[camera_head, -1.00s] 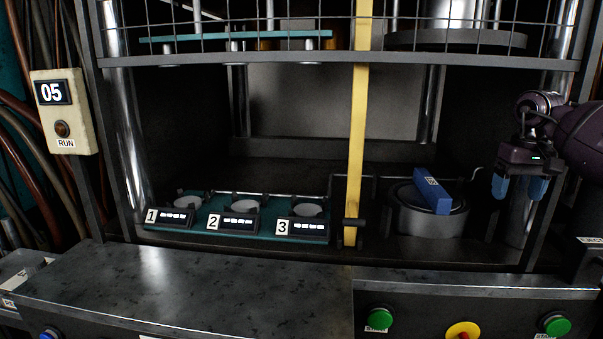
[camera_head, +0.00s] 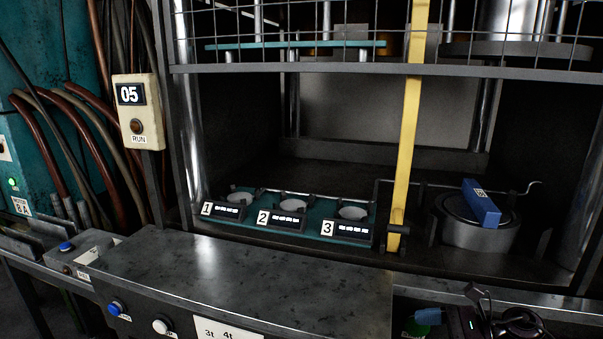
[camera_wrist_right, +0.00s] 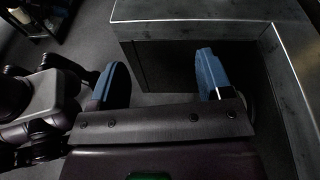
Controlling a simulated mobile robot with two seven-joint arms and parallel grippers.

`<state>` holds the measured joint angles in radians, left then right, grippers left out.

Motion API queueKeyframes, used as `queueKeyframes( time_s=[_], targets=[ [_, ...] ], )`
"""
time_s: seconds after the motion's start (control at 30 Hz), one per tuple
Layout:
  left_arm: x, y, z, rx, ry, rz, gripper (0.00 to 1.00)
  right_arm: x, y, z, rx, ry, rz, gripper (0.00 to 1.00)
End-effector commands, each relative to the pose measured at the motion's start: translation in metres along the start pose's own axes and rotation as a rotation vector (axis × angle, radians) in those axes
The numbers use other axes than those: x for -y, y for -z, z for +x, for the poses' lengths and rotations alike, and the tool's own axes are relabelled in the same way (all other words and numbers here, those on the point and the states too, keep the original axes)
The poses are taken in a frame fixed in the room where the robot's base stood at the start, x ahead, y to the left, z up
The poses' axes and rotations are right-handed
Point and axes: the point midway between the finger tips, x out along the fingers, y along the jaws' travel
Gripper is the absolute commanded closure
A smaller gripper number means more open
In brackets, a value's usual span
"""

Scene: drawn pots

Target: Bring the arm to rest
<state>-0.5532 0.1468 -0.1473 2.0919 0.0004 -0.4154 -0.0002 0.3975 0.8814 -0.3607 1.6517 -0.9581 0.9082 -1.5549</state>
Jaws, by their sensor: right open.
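My right gripper (camera_wrist_right: 162,82) is open, with nothing between its blue fingertips in the right wrist view. It hangs in front of a dark metal bench corner, with floor below. In the head view the dark wrist of my right arm (camera_head: 468,322) shows at the bottom right, low in front of the press bench, partly cut off by the picture edge. My left gripper is not in view.
A blue bar (camera_head: 481,203) lies on a round metal pot (camera_head: 478,236) inside the press. A teal tray (camera_head: 307,218) with three numbered places stands left of a yellow upright bar (camera_head: 408,135). The steel bench top (camera_head: 240,275) is clear.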

Motion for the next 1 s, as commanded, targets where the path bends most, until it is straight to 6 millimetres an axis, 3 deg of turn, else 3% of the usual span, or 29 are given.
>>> queueKeyframes(
  time_s=[0.1, 0.27, 0.57, 0.83, 0.87, 1.0],
  targets=[
    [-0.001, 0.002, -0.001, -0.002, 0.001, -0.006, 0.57, -0.025, 0.004, 0.014, 0.175, 0.128, 0.348, 0.28],
    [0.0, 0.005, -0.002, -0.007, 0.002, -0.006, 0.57, -0.051, 0.016, 0.018, 0.413, 0.286, 0.845, 0.28],
    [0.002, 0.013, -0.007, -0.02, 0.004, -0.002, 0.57, -0.109, 0.066, -0.008, 0.927, 0.54, 1.799, 0.28],
    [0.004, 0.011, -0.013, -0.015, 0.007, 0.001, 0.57, -0.196, 0.122, -0.038, 1.522, 0.717, 2.564, 0.28],
    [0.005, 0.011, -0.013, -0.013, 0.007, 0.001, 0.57, -0.206, 0.127, -0.04, -1.573, -0.723, -2.601, 0.28],
    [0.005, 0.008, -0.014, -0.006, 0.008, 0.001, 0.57, -0.245, 0.142, -0.047, -1.492, -0.622, -2.283, 0.28]
  ],
)
